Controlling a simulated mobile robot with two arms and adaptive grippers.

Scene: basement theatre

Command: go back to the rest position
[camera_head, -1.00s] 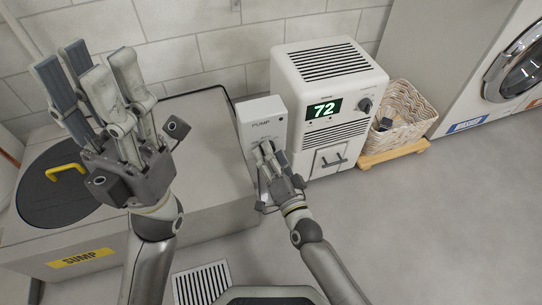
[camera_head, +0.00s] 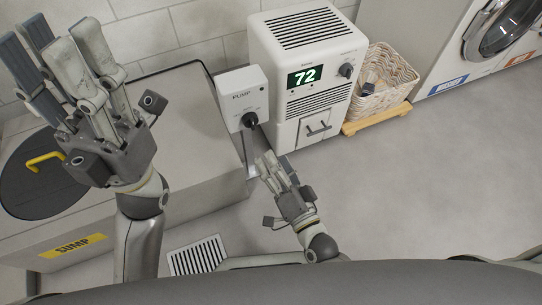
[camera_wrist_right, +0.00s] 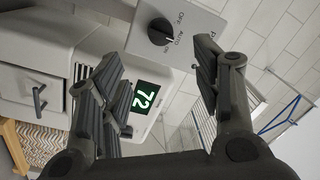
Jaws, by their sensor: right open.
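My right gripper (camera_head: 268,162) is open and empty, in front of and below the pump box. The white pump box (camera_head: 240,92) has a black knob (camera_head: 250,119) on its front. In the right wrist view the knob (camera_wrist_right: 160,32) shows beyond the open fingers (camera_wrist_right: 160,85), apart from them, with OFF, AUTO and ON printed around it. I cannot tell surely which mark it points to. My left gripper (camera_head: 55,65) is raised high at the left with its fingers apart, and holds nothing visible.
A white dehumidifier-like unit (camera_head: 320,100) reading 72 stands right of the pump box. A wicker basket (camera_head: 390,75) sits on a wooden base beside it, with a washer (camera_head: 500,40) farther right. The sump box (camera_head: 190,120) lies left, a floor drain (camera_head: 198,257) near. Floor at right is clear.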

